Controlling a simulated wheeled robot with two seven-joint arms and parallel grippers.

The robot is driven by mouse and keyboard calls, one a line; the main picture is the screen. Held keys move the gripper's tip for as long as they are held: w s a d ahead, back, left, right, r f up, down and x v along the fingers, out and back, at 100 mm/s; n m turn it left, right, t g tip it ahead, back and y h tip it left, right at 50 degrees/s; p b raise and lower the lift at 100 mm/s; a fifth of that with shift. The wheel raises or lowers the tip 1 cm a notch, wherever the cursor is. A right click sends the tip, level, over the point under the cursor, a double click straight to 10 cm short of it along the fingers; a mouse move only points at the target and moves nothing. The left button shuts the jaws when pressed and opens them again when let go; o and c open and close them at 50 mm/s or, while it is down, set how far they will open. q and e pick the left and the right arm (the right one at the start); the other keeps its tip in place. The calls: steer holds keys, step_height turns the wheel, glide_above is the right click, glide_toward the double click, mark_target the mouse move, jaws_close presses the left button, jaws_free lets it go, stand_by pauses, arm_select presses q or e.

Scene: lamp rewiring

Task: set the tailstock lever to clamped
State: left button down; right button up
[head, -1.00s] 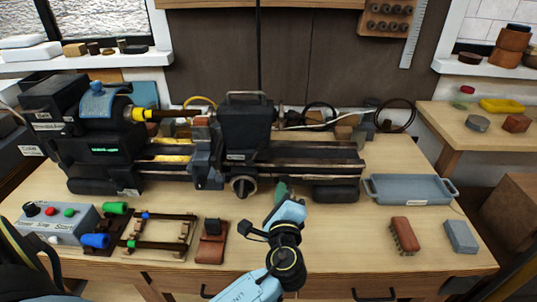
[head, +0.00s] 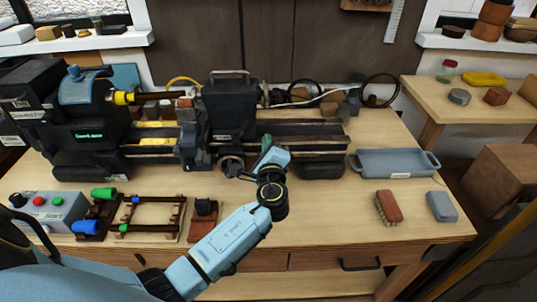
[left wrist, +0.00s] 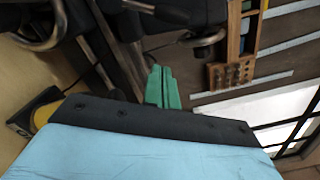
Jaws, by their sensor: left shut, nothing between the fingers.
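The dark lathe (head: 225,108) stands along the back of the bench in the head view, with a tall black block topped by a bar handle (head: 228,72) on its bed. A round handwheel (head: 232,166) sits low on its front. I cannot pick out the tailstock lever for certain. My left gripper (head: 266,143) is just right of the handwheel, in front of the bed rails. Its green fingers (left wrist: 162,88) are together and empty in the left wrist view, beside dark machine parts; contact cannot be told. My right gripper is not in view.
A grey-blue tray (head: 395,170), a brush (head: 388,207) and a grey block (head: 441,206) lie to the right. A control box (head: 48,212) and a wooden frame with rods (head: 155,199) are at front left. The bench front between the arm and brush is clear.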

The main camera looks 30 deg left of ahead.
mark_target(243, 131)
arm_select(q)
steer(key=a, duration=0.1)
steer(key=a+r+p, duration=0.2)
steer(key=shift+s+a, duration=0.3)
steer(key=shift+a, duration=0.05)
steer(key=shift+s+a+r+n, duration=0.1)
steer(key=shift+r+n, duration=0.05)
steer(key=shift+n, duration=0.25)
